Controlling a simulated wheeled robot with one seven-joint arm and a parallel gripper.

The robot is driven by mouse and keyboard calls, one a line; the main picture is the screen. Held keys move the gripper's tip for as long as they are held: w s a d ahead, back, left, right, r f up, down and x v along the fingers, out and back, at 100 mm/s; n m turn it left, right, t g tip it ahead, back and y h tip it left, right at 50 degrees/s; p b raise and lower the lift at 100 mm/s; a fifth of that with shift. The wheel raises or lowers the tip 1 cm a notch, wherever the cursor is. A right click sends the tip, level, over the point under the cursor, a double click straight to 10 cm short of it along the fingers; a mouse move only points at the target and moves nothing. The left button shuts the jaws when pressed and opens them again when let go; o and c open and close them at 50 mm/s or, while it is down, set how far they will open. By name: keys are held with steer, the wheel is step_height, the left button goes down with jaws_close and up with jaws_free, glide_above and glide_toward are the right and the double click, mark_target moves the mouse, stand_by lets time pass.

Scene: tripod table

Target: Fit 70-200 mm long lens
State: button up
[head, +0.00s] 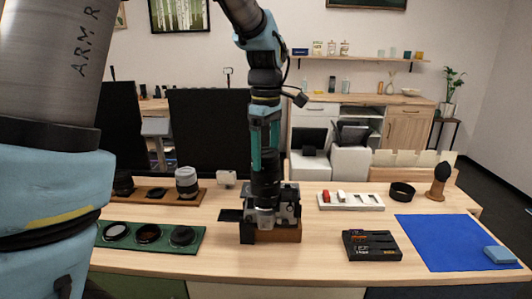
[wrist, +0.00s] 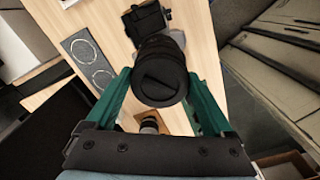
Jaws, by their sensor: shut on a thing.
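My gripper (head: 265,150) points down over the table, its green fingers shut on a long black lens (head: 265,182). In the wrist view the lens (wrist: 158,75) shows its round black end between the fingers (wrist: 160,92). The lens hangs upright at the camera (head: 288,202), a dark and silver body on a brown block (head: 280,234). A silver part (head: 265,218) shows below the lens. The lens overlaps the camera in the head view, and I cannot tell whether they touch. The wrist view hides the lens's lower end.
A pale grey lens (head: 187,181) and a dark lens (head: 123,183) stand on a wooden rack (head: 160,193) at left. A green tray (head: 199,238) holds round filters. At right are a black case (head: 371,246), a white tray (head: 350,207), a black ring (head: 401,191) and a blue mat (head: 440,240).

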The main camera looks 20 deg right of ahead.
steer(key=shift+f, duration=0.5)
stand_by(1.7)
